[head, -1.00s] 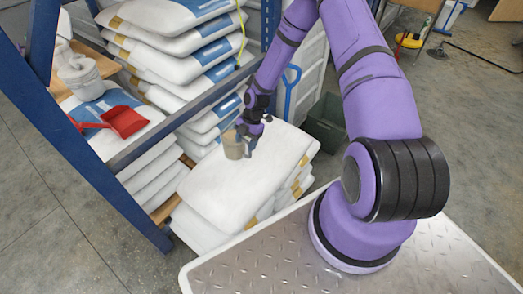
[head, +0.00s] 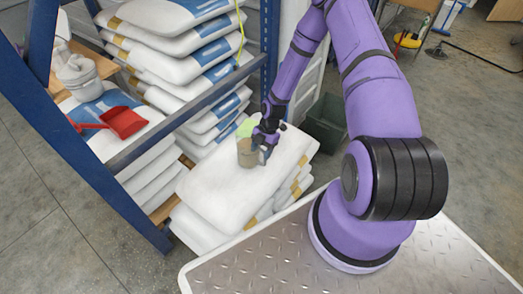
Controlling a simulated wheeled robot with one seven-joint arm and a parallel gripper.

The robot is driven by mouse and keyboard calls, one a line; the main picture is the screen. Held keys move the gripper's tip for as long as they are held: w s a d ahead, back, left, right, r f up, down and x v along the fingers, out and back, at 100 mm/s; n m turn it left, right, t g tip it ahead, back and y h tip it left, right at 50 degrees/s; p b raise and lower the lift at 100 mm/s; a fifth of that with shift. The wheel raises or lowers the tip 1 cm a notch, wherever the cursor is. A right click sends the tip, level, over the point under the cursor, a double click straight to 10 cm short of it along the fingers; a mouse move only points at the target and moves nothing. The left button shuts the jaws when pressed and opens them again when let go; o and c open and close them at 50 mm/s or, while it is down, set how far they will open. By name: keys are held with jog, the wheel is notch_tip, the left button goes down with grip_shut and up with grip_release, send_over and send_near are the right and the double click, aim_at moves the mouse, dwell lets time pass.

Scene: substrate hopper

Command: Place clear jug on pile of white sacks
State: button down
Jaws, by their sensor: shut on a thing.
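The clear jug (head: 247,154) looks brownish and see-through, and shows upright over the top sack of the pile of white sacks (head: 223,192). My gripper (head: 262,145) is at the jug's right side and shut on it. The jug's base appears at or very close to the top sack; I cannot tell whether it touches. The gripper hides part of the jug's right side. The pile stands between the blue rack and my base.
A blue rack (head: 92,160) with stacked sacks (head: 178,55) stands at left. A red scoop (head: 122,122) lies on sacks there. A dark green bin (head: 326,120) stands behind the pile at right. The top sack's front part is bare.

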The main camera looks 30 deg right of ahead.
jog(key=shift+c, duration=1.6)
grip_release()
jog(key=shift+f, duration=0.1)
